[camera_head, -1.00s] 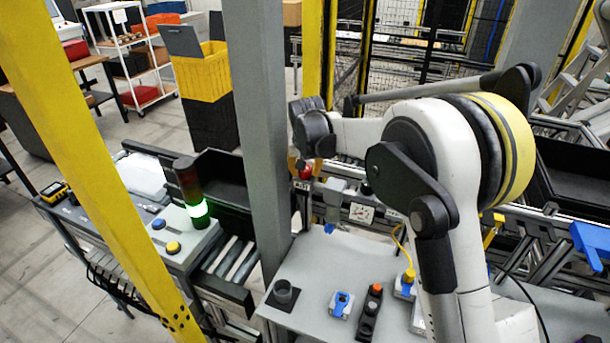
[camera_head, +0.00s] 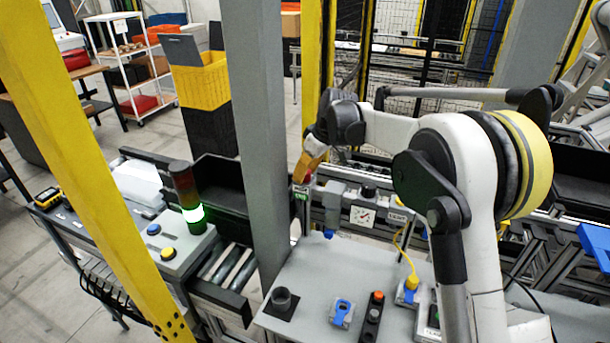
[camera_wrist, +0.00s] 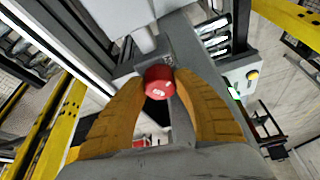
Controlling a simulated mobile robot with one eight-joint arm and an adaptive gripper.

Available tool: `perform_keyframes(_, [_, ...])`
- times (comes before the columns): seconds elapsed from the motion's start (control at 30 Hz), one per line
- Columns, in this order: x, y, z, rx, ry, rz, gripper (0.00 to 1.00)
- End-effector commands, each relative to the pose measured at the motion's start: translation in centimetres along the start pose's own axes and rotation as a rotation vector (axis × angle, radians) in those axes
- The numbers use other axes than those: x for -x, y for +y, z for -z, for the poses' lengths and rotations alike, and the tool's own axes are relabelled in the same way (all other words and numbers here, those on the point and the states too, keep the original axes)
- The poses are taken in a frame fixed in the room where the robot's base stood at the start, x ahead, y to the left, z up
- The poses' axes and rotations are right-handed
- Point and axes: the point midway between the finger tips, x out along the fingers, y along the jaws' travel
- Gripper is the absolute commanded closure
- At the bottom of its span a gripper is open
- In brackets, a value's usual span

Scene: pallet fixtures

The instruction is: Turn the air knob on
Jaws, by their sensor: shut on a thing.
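The air knob is a round red knob (camera_wrist: 159,82) on a grey bracket beside the post. It shows in the wrist view between my two orange fingers. My gripper (camera_wrist: 162,88) is shut on it, with a fingertip on each side. In the head view my gripper (camera_head: 307,167) reaches down to the red knob (camera_head: 304,179), which is partly hidden by the fingers. A small green label (camera_head: 301,194) sits just below the knob; its text is too small to read surely.
A grey post (camera_head: 262,130) stands close left of my gripper. A grey device (camera_head: 333,197) hangs right of the knob. The grey table (camera_head: 300,258) below holds a dark cup (camera_head: 281,298) and several small fixtures. A signal tower (camera_head: 187,200) glows green at left.

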Motion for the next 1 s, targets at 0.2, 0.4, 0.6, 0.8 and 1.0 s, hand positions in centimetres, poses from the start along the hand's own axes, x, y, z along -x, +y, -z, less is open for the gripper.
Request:
perform_keyframes(0.2, [-0.07, 0.04, 0.05, 0.123, 0.001, 0.051, 0.95])
perform_keyframes(0.4, [-0.08, -0.01, 0.05, 0.194, 0.001, 0.08, 0.95])
perform_keyframes(0.6, [-0.07, -0.04, 0.06, 0.224, 0.001, 0.092, 0.95])
perform_keyframes(0.8, [-0.07, -0.08, 0.07, 0.229, 0.001, 0.095, 0.95])
perform_keyframes(1.0, [-0.09, -0.1, 0.07, 0.229, 0.001, 0.095, 0.95])
